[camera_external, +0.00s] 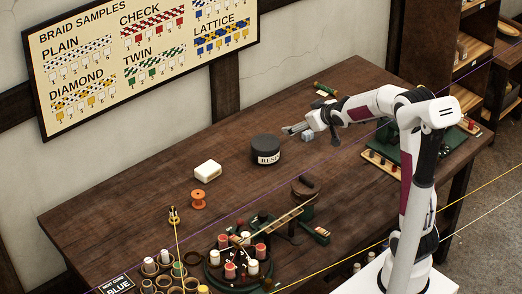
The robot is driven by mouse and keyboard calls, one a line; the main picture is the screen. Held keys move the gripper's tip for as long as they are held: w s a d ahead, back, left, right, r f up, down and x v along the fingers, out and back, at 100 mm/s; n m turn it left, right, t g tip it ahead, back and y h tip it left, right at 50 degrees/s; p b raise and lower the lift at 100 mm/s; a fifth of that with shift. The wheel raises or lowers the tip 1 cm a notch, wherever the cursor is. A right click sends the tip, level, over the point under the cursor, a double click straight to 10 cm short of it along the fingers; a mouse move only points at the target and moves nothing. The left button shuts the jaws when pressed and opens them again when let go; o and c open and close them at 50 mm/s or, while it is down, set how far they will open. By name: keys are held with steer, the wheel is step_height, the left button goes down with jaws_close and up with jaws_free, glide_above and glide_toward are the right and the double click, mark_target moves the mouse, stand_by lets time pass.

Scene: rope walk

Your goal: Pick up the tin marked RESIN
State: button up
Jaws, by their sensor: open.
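The tin marked RESIN (266,149) is a dark, round, lidded tin with a pale label. It stands upright near the middle of the wooden table. My gripper (289,130) is just right of the tin and a little behind it in the picture, with its fingers pointing left. It is open. The tin looks apart from the fingers, though the exact gap and height are hard to tell. A small grey-blue block shape (308,136) shows by the gripper; I cannot tell what it is.
A white block (208,170) and an orange spool (198,199) lie left of the tin. A round braiding stand (238,262) with several bobbins is at the front. The table's back left is clear.

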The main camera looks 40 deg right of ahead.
steer(key=w+d+f+n+t+y, duration=0.1)
steer(key=w+d+f+t+y, duration=0.15)
steer(key=w+f, duration=0.7)
steer(key=y, duration=0.2)
glide_toward(272, 146)
steer(key=shift+n+t, duration=0.35)
steer(key=shift+n, duration=0.05)
steer(key=x, duration=0.5)
steer(key=shift+w+r, duration=0.1)
steer(key=shift+w, duration=0.25)
steer(key=shift+f, duration=0.55)
steer(key=shift+a, duration=0.1)
steer(key=shift+x, duration=1.3)
steer(key=shift+w, duration=0.1)
